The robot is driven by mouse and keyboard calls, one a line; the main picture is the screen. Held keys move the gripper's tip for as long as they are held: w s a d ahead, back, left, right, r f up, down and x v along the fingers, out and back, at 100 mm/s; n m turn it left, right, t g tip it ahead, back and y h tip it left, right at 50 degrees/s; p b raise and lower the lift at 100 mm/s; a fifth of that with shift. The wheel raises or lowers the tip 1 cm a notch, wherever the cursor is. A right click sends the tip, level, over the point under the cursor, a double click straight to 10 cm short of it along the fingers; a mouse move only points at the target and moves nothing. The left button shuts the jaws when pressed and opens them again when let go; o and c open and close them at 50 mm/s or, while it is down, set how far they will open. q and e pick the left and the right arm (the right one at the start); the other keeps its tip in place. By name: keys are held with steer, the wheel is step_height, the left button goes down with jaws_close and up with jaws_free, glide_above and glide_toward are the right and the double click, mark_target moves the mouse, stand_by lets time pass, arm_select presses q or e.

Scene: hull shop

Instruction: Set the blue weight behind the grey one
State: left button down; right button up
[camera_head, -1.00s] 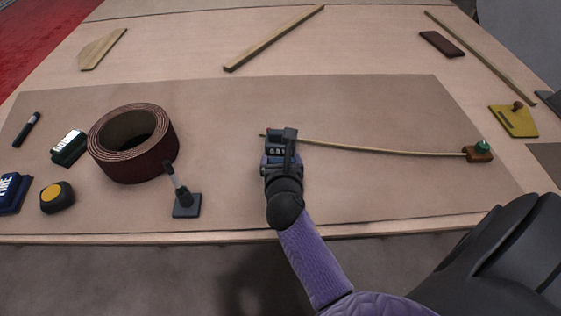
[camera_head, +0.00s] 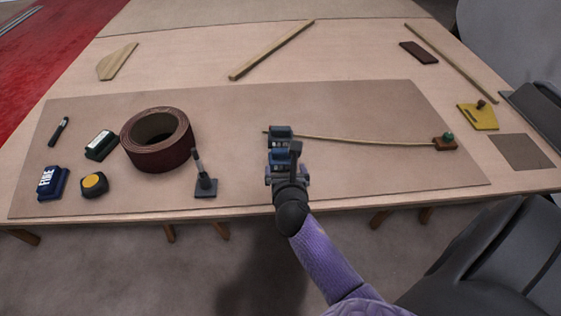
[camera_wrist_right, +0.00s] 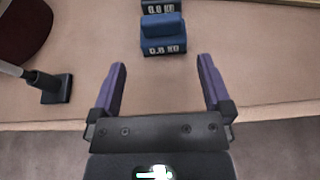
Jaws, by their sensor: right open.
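The blue weight (camera_head: 280,155) stands on the brown mat, nearest my right gripper; in the right wrist view this blue block (camera_wrist_right: 163,36) is upright, with "KG" lettering on its front. The grey weight (camera_head: 280,133) is directly beyond it, at the left end of a thin bent strip (camera_head: 350,140). In the right wrist view the grey weight (camera_wrist_right: 160,6) is cut by the top edge. I cannot tell whether the weights touch. My right gripper (camera_head: 285,170) is open and empty; its fingertips (camera_wrist_right: 160,65) stop short of the blue weight. My left gripper is out of view.
A brown block with a green knob (camera_head: 445,143) is at the strip's right end. The mat behind the strip is clear.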

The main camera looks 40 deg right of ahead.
steer(key=a+r+m+t+y, duration=0.2)
steer(key=a+r+m+y, duration=0.15)
steer(key=a+m, duration=0.45)
step_height(320, 180, down, 6)
steer(key=s+a+m+y, duration=0.3)
steer(key=m, duration=0.4)
steer(key=s+f+m+g, duration=0.55)
steer(key=s+f, duration=0.65)
steer(key=f, duration=0.4)
steer(key=s+f+m+g, duration=0.3)
steer(key=s+f+g, duration=0.1)
steer(key=s, duration=0.7)
steer(key=s+d+f+m+g, duration=0.1)
steer(key=s+f+m+g, duration=0.2)
steer(key=s, duration=0.9)
step_height(320, 180, down, 2)
steer(key=shift+s+d+f+m+g, duration=0.15)
steer(key=shift+s+d+m+g, duration=0.1)
steer(key=shift+s+m+g, duration=0.1)
